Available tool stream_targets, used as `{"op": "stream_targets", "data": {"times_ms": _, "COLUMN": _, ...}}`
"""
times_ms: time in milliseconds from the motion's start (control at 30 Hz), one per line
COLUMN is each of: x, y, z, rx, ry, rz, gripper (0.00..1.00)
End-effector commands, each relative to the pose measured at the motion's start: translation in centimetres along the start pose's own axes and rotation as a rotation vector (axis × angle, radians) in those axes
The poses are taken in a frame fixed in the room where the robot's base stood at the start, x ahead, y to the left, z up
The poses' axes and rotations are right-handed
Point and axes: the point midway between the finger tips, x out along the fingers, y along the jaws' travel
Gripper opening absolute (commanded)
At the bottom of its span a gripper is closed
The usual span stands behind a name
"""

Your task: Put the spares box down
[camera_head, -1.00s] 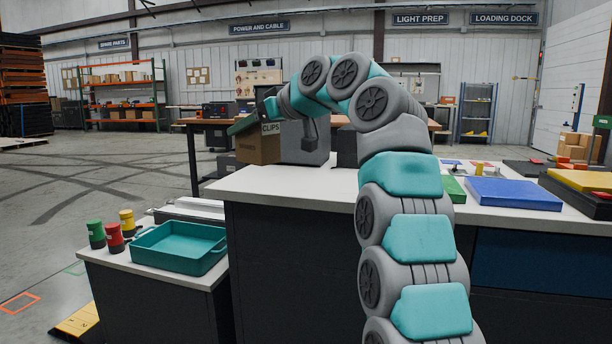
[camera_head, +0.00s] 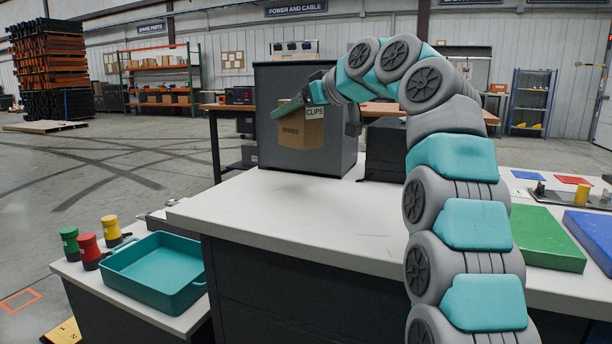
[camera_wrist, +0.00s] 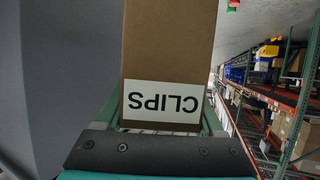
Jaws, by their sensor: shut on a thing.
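A brown cardboard box (camera_head: 302,132) hangs in my gripper (camera_head: 298,108), above the far left part of the white counter (camera_head: 265,215). A white label reading CLIPS is on it; the smaller dark print on its front is too small to read. The box also fills the middle of the wrist view (camera_wrist: 168,45), with the label upside down. My gripper's green fingers (camera_wrist: 163,112) are shut on the box, one on each side. The underside of the box is hidden.
A tall grey panel or cabinet (camera_head: 345,85) stands close behind the box, with a dark case (camera_head: 385,150) to its right. The counter's left part is clear. A teal tray (camera_head: 150,285) and several coloured cylinders sit on a lower bench at left. A green slab (camera_head: 545,238) lies at right.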

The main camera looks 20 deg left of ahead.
Motion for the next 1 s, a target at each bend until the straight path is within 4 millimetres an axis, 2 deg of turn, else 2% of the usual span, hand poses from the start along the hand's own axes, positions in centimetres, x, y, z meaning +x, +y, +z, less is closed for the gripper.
{"op": "stream_targets", "data": {"times_ms": 133, "x": 0.8, "y": -0.2, "z": 2.2, "rx": 0.001, "ry": -0.002, "rz": -0.003, "gripper": 0.03}}
{"op": "stream_targets", "data": {"times_ms": 400, "x": 1.6, "y": -0.1, "z": 4.1, "rx": 0.001, "ry": -0.002, "rz": -0.002, "gripper": 0.03}}
{"op": "stream_targets", "data": {"times_ms": 767, "x": 2.2, "y": 0.0, "z": 5.5, "rx": -0.001, "ry": -0.001, "rz": -0.001, "gripper": 0.03}}
{"op": "stream_targets", "data": {"times_ms": 1000, "x": 3.0, "y": -0.1, "z": 7.6, "rx": 0.000, "ry": 0.000, "rz": -0.001, "gripper": 0.03}}
